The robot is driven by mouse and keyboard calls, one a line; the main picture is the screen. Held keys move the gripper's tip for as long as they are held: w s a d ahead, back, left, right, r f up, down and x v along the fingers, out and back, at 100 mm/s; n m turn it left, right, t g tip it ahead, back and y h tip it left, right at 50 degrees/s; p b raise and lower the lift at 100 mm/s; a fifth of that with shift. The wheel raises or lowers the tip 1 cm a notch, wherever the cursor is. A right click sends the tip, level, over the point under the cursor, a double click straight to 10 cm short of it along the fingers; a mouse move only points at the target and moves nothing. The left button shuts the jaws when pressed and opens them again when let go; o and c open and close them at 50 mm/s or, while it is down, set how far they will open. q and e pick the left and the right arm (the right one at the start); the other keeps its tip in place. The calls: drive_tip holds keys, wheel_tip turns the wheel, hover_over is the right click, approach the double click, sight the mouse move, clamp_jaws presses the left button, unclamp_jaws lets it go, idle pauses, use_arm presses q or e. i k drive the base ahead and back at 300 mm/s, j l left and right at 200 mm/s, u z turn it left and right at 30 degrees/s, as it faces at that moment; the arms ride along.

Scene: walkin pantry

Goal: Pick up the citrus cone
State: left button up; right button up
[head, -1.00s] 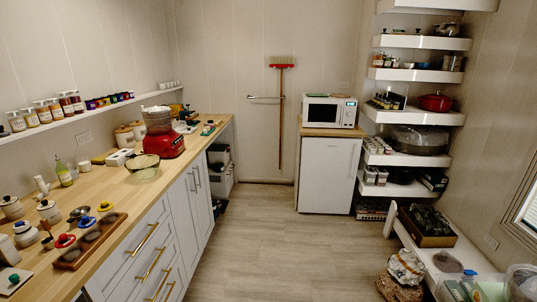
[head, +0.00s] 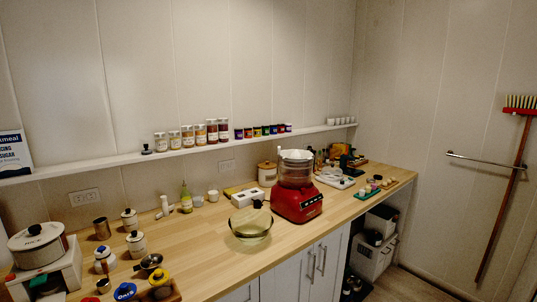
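I cannot pick out the citrus cone for certain in the head view. A small white upright piece (head: 164,206) with a knobbed shape stands on the wooden counter (head: 215,240) beside a green-tinted bottle (head: 186,197); I cannot tell what it is. A glass bowl (head: 250,228) with a tan piece at its top stands near the counter's front edge. Neither of my grippers is in view.
A red food processor (head: 297,195) stands mid-counter. A white pot (head: 38,245) on a stand and several lidded jars are at the left. A wall shelf (head: 110,160) holds jars. A broom (head: 505,190) hangs at the right. Clear counter lies between the bottle and bowl.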

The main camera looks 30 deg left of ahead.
sight(295, 154)
drive_tip(key=i+u, duration=0.25)
drive_tip(key=u, duration=0.15)
drive_tip(key=i+l+u, duration=0.2)
drive_tip(key=u, duration=0.25)
drive_tip(key=i+l+u, duration=0.25)
drive_tip(key=u, duration=0.15)
drive_tip(key=i+l+u, duration=0.25)
drive_tip(key=u, duration=0.15)
drive_tip(key=i+l+u, duration=0.15)
drive_tip(key=l+u, duration=0.7)
drive_tip(key=i+j, duration=0.05)
